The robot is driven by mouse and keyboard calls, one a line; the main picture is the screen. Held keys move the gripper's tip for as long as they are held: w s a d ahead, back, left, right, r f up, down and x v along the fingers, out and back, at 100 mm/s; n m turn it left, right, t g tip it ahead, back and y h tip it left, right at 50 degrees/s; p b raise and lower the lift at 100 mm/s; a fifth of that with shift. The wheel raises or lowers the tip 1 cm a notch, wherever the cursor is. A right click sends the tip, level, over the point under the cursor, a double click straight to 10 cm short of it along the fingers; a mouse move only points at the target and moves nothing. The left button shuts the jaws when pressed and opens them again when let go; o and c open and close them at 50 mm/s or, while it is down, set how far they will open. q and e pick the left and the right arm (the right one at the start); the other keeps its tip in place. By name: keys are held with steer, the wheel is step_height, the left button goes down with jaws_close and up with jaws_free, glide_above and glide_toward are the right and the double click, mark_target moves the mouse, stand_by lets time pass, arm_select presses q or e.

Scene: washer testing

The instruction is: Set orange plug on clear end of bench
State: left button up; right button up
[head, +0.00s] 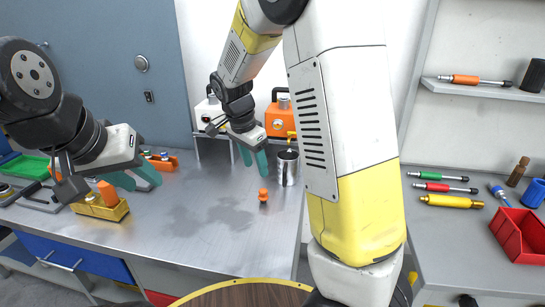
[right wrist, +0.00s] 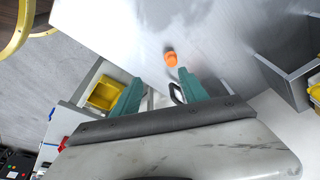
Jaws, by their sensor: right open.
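The orange plug (head: 263,195) stands on the grey metal bench (head: 205,240), near its right end and in front of a metal cup. My right gripper (head: 255,163) is open and empty above and slightly behind the plug. In the right wrist view the plug (right wrist: 170,58) shows beyond the open fingers (right wrist: 157,90), nearer the right fingertip and apart from it. My left gripper (head: 139,179) looks open, over the left part of the bench, close to a yellow holder. The bench surface around the plug is bare.
The yellow holder (head: 102,209) with orange parts stands at the bench's left. The metal cup (head: 287,168) and an orange device (head: 280,118) are behind the plug. A red bin (head: 520,236) and several tools lie on the right-hand counter. The bench's middle is free.

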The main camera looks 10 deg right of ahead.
steer(key=s+d+r+n+t+y, duration=0.2)
steer(key=s+r+n, duration=0.4)
steer(key=s, duration=0.4)
steer(key=s+d+r+n+t+y, duration=0.2)
steer(key=s+r+n, duration=0.4)
steer(key=s, duration=0.4)
steer(key=shift+s+d+r+t+y, duration=0.35)
steer(key=shift+d+r, duration=0.1)
steer(key=shift+d, duration=0.2)
steer(key=shift+d, duration=0.1)
